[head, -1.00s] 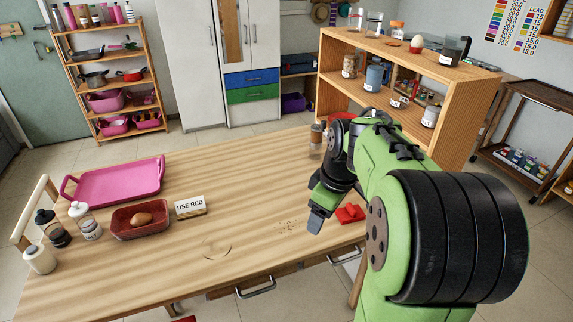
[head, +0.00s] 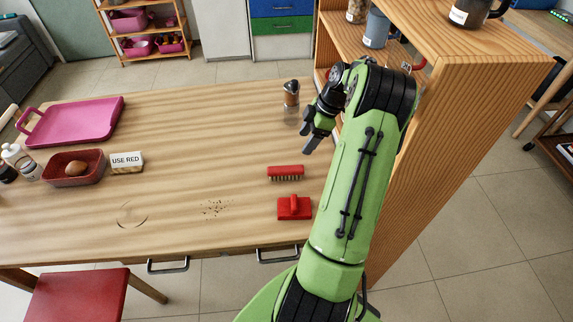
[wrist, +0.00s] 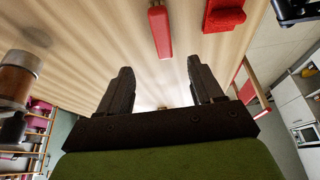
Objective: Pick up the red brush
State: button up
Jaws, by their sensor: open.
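My gripper (head: 313,140) is open and empty, above the table's right part, up and right of the brush in the head view. In the wrist view its two dark fingers (wrist: 160,75) stand apart with nothing between them.
A flat red tool (head: 294,208) lies just in front of the brush. A pepper mill (head: 291,97) stands behind my gripper. A wooden shelf (head: 480,60) borders the table's right side. A "USE RED" sign (head: 127,162), red tray (head: 72,180) and pink tray (head: 75,120) are left.

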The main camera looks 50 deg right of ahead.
aim_at(286, 168)
jog(key=b+x, duration=0.1)
jog(key=x, duration=0.4)
jog(key=b+x, duration=0.1)
jog(key=x, duration=0.4)
jog(key=b+x, duration=0.1)
jog(key=x, duration=0.4)
jog(key=shift+w+a, duration=0.1)
jog(key=shift+a, duration=0.25)
jog(key=shift+f+b, duration=0.25)
jog(key=shift+b, duration=0.25)
jog(key=shift+c, duration=0.5)
jog(key=c, duration=1)
